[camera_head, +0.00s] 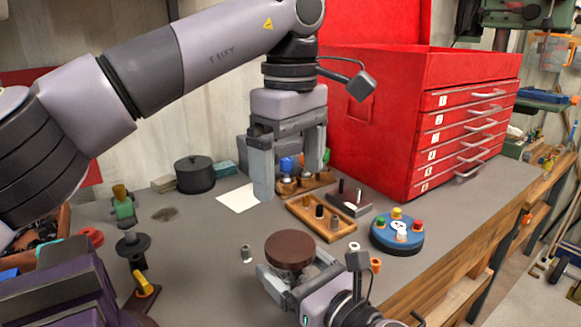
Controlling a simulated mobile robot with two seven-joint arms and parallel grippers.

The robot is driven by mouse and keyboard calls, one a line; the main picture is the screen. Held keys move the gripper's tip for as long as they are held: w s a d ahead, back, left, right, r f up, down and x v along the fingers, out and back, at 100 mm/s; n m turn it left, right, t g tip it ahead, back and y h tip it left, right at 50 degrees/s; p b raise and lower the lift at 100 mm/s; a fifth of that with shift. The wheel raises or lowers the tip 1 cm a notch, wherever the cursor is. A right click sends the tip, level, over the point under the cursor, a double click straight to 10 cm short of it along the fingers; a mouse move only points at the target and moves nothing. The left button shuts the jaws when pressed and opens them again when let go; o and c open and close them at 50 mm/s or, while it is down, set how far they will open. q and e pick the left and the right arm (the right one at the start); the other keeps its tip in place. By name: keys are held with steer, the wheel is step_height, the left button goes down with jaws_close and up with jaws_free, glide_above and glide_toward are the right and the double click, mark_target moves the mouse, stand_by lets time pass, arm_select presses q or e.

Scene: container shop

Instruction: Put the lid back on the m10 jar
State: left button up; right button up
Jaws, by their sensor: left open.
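My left gripper (288,184) is open and points down over the back of the bench. Between and behind its fingers are small jars on a wooden rack (318,186), with a blue lid or cap (287,164) and green and red ones beside it. My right gripper (292,267) is low at the front, around or just under a dark brown round disc (290,248). The disc hides the space between its fingers, so I cannot tell whether it grips anything. No m10 label is readable, and I cannot tell which jar or lid is the m10 one.
A wooden tray (294,208) with small cylinders and a blue round holder (382,238) with coloured knobs stand mid-bench. A small grey piece (246,254) and an orange piece (376,265) lie near my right gripper. A red drawer cabinet (425,125) blocks the back right.

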mark_target(305, 278)
steer(key=shift+o, duration=0.7)
steer(key=shift+s+d, duration=0.1)
steer(key=shift+b+v, duration=0.35)
steer(key=shift+v, duration=3.05)
